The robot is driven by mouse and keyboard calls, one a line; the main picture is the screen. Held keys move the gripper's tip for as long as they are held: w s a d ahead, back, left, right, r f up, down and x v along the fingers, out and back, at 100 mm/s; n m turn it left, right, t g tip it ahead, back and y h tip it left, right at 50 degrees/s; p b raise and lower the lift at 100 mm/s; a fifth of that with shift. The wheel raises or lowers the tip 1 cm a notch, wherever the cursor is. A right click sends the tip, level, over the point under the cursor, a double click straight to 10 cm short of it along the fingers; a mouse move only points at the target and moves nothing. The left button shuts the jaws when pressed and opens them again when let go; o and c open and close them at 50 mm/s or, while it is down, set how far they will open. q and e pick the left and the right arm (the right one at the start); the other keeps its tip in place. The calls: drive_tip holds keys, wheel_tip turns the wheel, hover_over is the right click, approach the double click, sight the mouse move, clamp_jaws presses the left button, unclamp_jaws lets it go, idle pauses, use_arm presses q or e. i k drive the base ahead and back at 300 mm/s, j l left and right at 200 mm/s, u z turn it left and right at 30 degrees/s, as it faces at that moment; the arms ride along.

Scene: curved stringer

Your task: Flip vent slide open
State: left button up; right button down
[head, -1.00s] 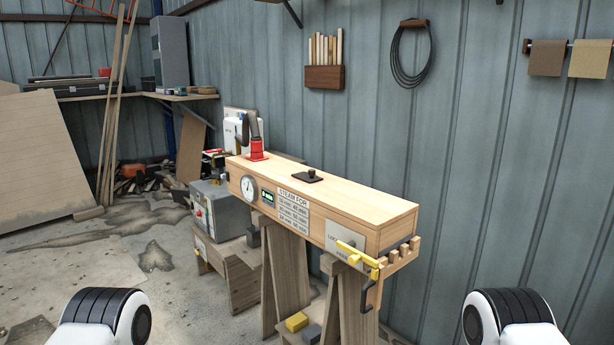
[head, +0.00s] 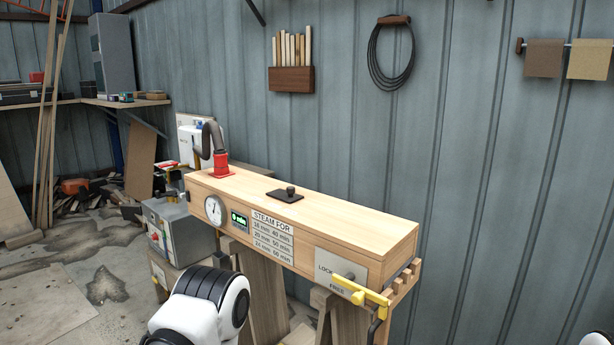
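The long wooden steam box (head: 330,212) stands on wooden trestles in the middle of the head view. On its top is a small black plate with a knob (head: 286,194), which looks like the vent slide. I cannot tell whether it covers an opening. My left arm shows at the bottom, in front of the box's left part, and a bit of my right arm shows at the bottom right corner. Neither gripper's fingers are in view.
A red fitting with a dark hose (head: 219,160) rises from the box's far left end. The front carries a round gauge (head: 213,209), a green display (head: 239,220) and a yellow lever (head: 362,291) by the LOCK and FREE labels. A grey boiler unit (head: 178,236) stands at left.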

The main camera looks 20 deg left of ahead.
sight(289, 196)
drive_tip(key=i+j, duration=0.2)
drive_tip(key=j, duration=0.25)
drive_tip(key=i+j+z, duration=0.1)
drive_tip(key=j, duration=0.3)
drive_tip(key=i+j, duration=0.2)
drive_tip(key=j, duration=0.25)
drive_tip(key=i+j+z, duration=0.1)
drive_tip(key=j, duration=0.35)
drive_tip(key=i+j, duration=0.25)
drive_tip(key=j, duration=0.2)
drive_tip(key=i+j, duration=0.1)
drive_tip(key=j, duration=0.4)
drive_tip(key=i+j+z, duration=0.1)
drive_tip(key=j, duration=0.35)
drive_tip(key=i+j, duration=0.2)
drive_tip(key=j, duration=0.25)
drive_tip(key=z, duration=0.05)
